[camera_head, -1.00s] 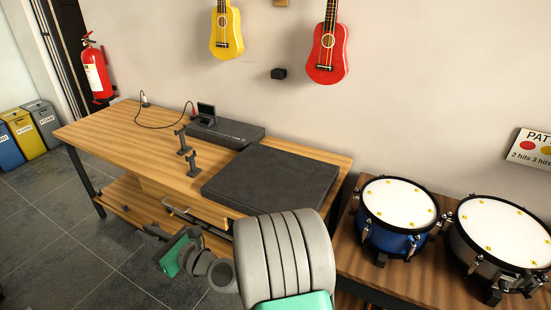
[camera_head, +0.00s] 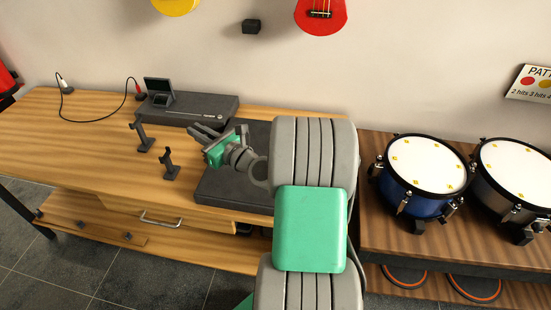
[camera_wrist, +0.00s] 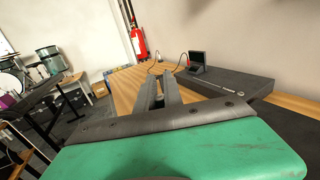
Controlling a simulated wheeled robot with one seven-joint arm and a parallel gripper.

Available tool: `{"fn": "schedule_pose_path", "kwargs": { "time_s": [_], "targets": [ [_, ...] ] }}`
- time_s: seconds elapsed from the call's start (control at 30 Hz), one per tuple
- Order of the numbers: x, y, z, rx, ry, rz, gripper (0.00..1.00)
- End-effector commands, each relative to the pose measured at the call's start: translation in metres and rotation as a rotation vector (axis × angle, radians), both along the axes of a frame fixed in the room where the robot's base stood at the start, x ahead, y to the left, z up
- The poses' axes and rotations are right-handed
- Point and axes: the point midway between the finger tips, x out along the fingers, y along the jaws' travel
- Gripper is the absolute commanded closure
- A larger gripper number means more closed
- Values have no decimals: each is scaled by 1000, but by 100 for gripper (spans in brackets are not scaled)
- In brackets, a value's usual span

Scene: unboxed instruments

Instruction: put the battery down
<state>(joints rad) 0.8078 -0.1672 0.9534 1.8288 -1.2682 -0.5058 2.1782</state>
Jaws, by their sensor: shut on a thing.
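My gripper (camera_head: 203,131) is above the wooden workbench (camera_head: 85,135), near the left side of the dark grey pad and in front of the grey box. Its two grey fingers also show in the wrist view (camera_wrist: 159,88), pointing out over the bench. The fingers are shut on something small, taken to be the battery.
A grey box (camera_head: 205,108) with a small screen (camera_head: 159,88) stands at the bench's back. Two small black stands (camera_head: 169,165) are left of my gripper. The dark pad (camera_head: 225,190) lies partly behind my arm. Drums (camera_head: 424,172) are at right. The bench's left part is mostly clear.

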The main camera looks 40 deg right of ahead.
Motion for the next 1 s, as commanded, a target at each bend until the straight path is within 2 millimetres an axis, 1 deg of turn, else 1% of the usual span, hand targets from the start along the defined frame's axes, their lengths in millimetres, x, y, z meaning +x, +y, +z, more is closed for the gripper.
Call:
{"fn": "schedule_pose_path", "kwargs": {
  "time_s": [0.03,0.07,0.1,0.17,0.2,0.27,0.3,0.4,0.5,0.6,0.67,0.7,0.77,1.0],
  "targets": [
    [2,-35,-3,-1,-2,-37,100],
    [2,-55,-2,0,-4,-57,100],
    [1,-82,-1,-1,-4,-81,100],
    [-3,-123,0,-1,-4,-118,100],
    [-7,-150,0,-1,-4,-144,100],
    [-16,-189,0,-2,-3,-180,100],
    [-24,-214,0,-3,-1,-202,100],
    [-45,-267,-1,-5,5,-253,100],
    [-63,-303,-3,-7,11,-287,100],
    [-73,-322,-3,-8,16,-305,100],
    [-74,-326,-4,-6,17,-309,100],
    [-71,-326,-6,-7,17,-308,100],
    [-61,-323,-10,-7,17,-307,100],
    [0,-310,-37,-8,18,-305,100]
  ]
}}
